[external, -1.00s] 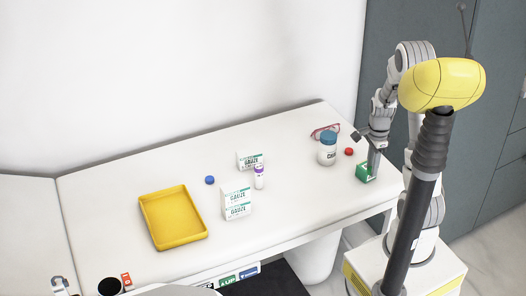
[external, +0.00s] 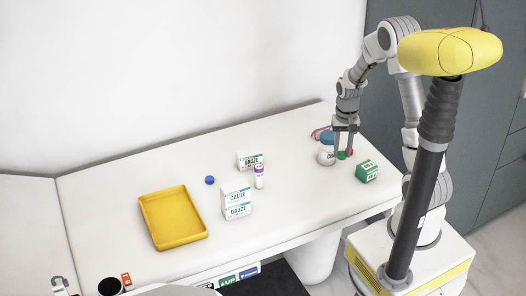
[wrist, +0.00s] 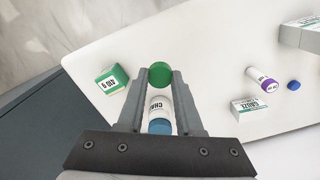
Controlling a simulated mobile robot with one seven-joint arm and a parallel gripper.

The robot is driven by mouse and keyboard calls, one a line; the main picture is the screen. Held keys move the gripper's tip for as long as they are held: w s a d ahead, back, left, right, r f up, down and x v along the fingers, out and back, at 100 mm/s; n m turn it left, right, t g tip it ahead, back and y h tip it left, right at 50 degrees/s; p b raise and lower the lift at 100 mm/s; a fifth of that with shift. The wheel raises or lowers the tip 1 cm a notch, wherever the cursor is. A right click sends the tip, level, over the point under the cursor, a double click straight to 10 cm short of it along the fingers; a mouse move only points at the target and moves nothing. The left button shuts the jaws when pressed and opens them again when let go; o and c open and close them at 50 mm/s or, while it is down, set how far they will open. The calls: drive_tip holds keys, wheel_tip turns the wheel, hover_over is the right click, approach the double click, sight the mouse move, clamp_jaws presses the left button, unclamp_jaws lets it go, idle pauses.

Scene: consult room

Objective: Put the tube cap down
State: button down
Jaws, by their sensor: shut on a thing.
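A green tube cap (external: 342,155) is between the fingertips of my gripper (external: 343,154), which points down beside the white jar with a blue lid (external: 326,154). In the wrist view the round green cap (wrist: 160,75) sits between the two fingertips (wrist: 160,76), with both fingers against its sides. I cannot tell whether its underside touches the table or is just above it. A blue cap (external: 210,180) lies on the table to the left, apart from my gripper.
A green-and-white box (external: 367,172) stands right of my gripper. The white table (external: 290,215) also holds gauze boxes (external: 237,206), a purple-capped tube (external: 259,178) and a yellow tray (external: 172,240). Table front is clear.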

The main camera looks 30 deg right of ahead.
drive_tip(key=w+a+r+n+p, duration=0.1)
drive_tip(key=a+r+n+p, duration=0.1)
drive_tip(key=a+n, duration=0.25)
drive_tip(key=w+d+f+m+b, duration=0.25)
drive_tip(key=d+m+b, duration=0.25)
drive_tip(key=d, duration=0.3)
drive_tip(key=w+d+f+m+b, duration=0.1)
drive_tip(key=d+f+m+b, duration=0.3)
drive_tip(key=d, duration=0.5)
drive_tip(key=w+d+f+m+b, duration=0.1)
drive_tip(key=w+d+m+b, duration=0.1)
drive_tip(key=d+m+b, duration=0.5)
drive_tip(key=shift+n, duration=0.65)
drive_tip(key=w+a+f, duration=0.4)
drive_tip(key=w, duration=0.1)
drive_tip(key=w+a+f+b, duration=0.1)
drive_tip(key=w+a+f, duration=0.1)
drive_tip(key=w+f, duration=0.1)
drive_tip(key=shift+a, duration=0.15)
drive_tip(key=shift+f+b, duration=0.7)
drive_tip(key=shift+f, duration=1.25)
drive_tip(key=shift+f, duration=0.1)
drive_tip(key=shift+f, duration=0.15)
drive_tip(key=c, duration=0.6)
unclamp_jaws()
drive_tip(key=shift+o, duration=0.2)
